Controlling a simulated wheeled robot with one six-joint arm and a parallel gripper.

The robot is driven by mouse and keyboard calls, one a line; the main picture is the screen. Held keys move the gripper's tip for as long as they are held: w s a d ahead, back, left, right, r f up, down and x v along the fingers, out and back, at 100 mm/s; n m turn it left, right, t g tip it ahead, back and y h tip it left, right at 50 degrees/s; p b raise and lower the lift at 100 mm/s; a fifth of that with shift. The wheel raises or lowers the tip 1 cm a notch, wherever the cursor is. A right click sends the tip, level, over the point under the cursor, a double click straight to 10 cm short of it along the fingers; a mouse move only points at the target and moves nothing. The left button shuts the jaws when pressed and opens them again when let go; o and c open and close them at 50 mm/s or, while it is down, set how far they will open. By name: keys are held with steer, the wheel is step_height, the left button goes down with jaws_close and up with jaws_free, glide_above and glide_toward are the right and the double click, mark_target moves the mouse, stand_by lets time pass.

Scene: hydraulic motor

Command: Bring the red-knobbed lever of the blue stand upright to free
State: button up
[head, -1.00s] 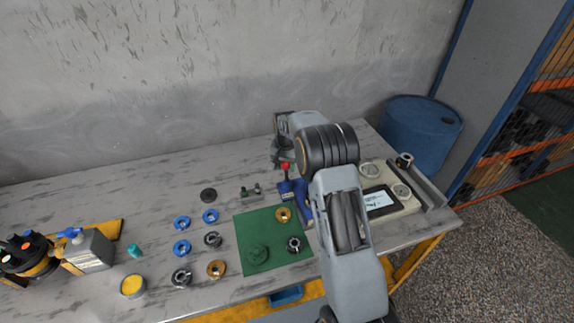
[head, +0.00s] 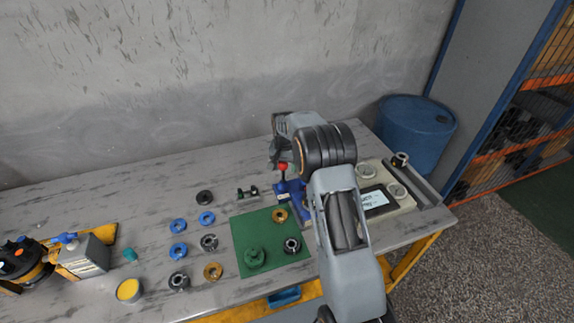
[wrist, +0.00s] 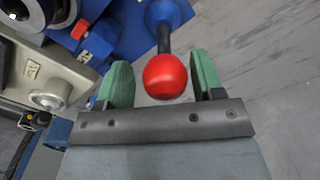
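The blue stand (head: 284,187) sits near the back right of the table, partly hidden by my arm. Its lever has a round red knob (head: 283,167) on a dark stem, which looks roughly upright in the head view. In the wrist view the red knob (wrist: 165,77) lies between the two green finger pads of my gripper (wrist: 164,82), with a narrow gap on each side. The gripper is open. In the head view my gripper (head: 274,157) is just beside and above the knob, its fingers partly hidden.
A green mat (head: 243,236) with several fittings lies in front of the stand. Rings and bearings lie to the left. A beige device with a screen (head: 374,200) stands right of my arm. A blue barrel (head: 416,130) stands beyond the table.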

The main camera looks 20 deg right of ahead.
steer(key=shift+a, duration=0.2)
steer(key=shift+r, duration=0.15)
steer(key=shift+r+p, duration=2)
steer(key=shift+r, duration=0.9)
